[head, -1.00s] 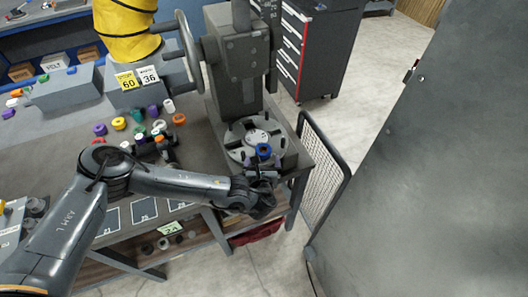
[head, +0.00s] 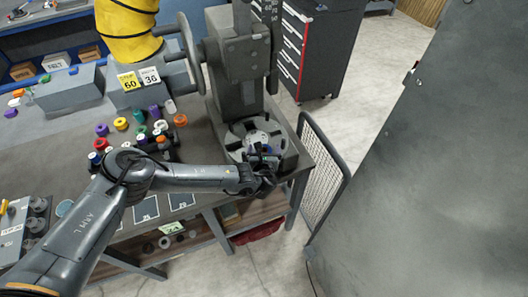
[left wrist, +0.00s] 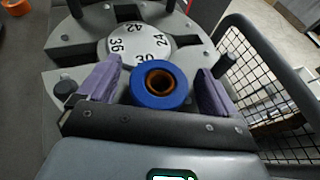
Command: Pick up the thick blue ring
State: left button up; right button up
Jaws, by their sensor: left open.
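The thick blue ring (left wrist: 158,101) sits between the two purple-grey fingers of my left gripper (left wrist: 160,84) in the left wrist view. Its orange-brown bore faces the camera. A gap shows on each side, so the fingers look apart from it. In the head view my left gripper (head: 264,158) is over the front part of the round turret plate (head: 240,131) and mostly hides the ring there. My right gripper is not in view.
The plate's hub (left wrist: 138,44) carries numbers such as 24, 30, 36 and 42, with dark pegs around it. A mesh guard (head: 322,170) stands right of the bench. Several coloured rings and spools (head: 122,124) lie on the bench left of the press.

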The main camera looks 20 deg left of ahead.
pick_arm(q)
jog(key=c, duration=1.2)
jog(key=shift+r, duration=0.1)
jog(key=shift+c, duration=0.2)
